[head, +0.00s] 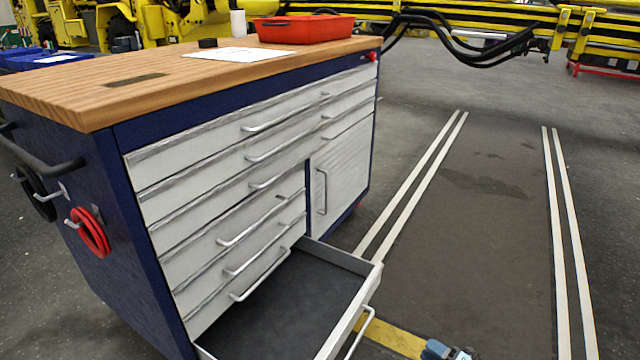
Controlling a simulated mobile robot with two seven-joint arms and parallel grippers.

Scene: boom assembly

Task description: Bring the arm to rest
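A small part of my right gripper (447,351) shows at the bottom edge, right of the open drawer's front. It looks apart from the drawer handle (361,333). Most of it is cut off by the frame, so its fingers cannot be judged. My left gripper is not in view. The open bottom drawer (290,300) of the blue tool cabinet (140,240) is pulled out and its visible inside is empty.
The cabinet's other drawers are shut. On its wooden top (150,85) are a red tray (303,28), a paper sheet (238,54) and a black round object (208,43). The striped floor lane (480,230) at right is clear. Yellow machinery (480,20) stands behind.

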